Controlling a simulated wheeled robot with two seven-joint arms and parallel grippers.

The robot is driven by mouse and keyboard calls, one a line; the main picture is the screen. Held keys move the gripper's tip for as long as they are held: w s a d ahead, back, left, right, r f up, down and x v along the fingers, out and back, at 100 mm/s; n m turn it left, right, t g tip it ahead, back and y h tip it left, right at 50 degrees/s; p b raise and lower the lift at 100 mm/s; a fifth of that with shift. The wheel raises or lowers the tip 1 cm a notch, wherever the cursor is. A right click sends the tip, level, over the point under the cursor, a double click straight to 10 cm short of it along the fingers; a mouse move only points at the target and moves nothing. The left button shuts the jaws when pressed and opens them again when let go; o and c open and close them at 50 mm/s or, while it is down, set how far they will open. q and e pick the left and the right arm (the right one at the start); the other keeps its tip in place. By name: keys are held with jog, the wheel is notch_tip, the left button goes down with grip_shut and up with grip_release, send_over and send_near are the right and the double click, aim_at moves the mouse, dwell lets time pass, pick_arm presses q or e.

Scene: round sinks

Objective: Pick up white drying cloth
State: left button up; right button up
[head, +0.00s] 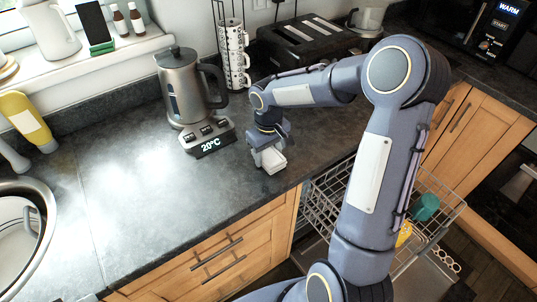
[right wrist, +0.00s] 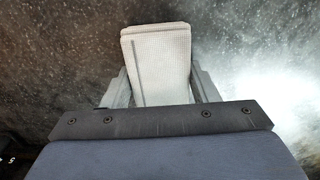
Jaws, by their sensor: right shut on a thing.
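The white drying cloth (right wrist: 160,62) is folded into a small block with a grey stripe near its left edge in the right wrist view. It sits between the two fingers of my right gripper (right wrist: 158,86), which is shut on it. In the head view the cloth (head: 273,160) shows at the tip of my right gripper (head: 268,155), over the dark worktop near its front edge. I cannot tell whether the cloth still touches the worktop. My left gripper is not in view.
A steel kettle (head: 186,88) on its base with a 20°C display stands left of my gripper. Stacked mugs (head: 234,55) and a black toaster (head: 308,42) stand behind. A round sink (head: 42,210) is at the left. An open dishwasher rack (head: 328,190) is below, right of the drawers.

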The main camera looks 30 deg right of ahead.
jog(key=shift+r, duration=0.45)
jog(key=s+a+r+b, duration=0.3)
jog(key=s+a+r, duration=0.5)
jog(key=a+r, duration=0.3)
jog(key=shift+a+r, duration=0.3)
jog(key=shift+r, duration=0.05)
